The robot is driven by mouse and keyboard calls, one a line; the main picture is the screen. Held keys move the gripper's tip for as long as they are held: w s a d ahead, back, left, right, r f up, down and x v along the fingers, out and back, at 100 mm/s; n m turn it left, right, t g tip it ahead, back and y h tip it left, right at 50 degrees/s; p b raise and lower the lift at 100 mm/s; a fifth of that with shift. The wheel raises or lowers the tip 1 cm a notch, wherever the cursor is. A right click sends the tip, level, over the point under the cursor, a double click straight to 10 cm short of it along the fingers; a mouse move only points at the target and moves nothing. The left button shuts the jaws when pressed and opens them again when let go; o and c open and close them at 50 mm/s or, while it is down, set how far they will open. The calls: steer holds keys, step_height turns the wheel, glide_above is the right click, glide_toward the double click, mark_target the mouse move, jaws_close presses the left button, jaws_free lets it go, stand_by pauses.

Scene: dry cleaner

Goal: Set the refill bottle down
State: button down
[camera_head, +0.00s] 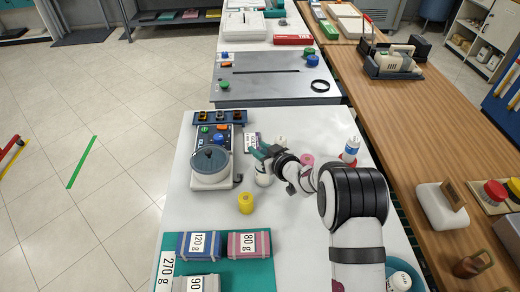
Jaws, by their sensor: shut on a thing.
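My gripper (266,153) is over the white table, right of the scale-like device. Its teal fingers are shut at the top of a small white bottle (264,179), which I take to be the refill bottle. The bottle looks roughly upright; most of its top is hidden by the fingers and wrist. I cannot tell whether its base touches the table. A yellow weight-like piece (245,204) stands just in front of it.
The grey device with a round pan (211,160) stands close on the left. Blue (199,245) and pink (249,244) weight blocks lie on a teal mat in front.

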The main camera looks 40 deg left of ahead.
steer(key=c, duration=0.5)
jaws_free()
steer(key=shift+c, duration=0.2)
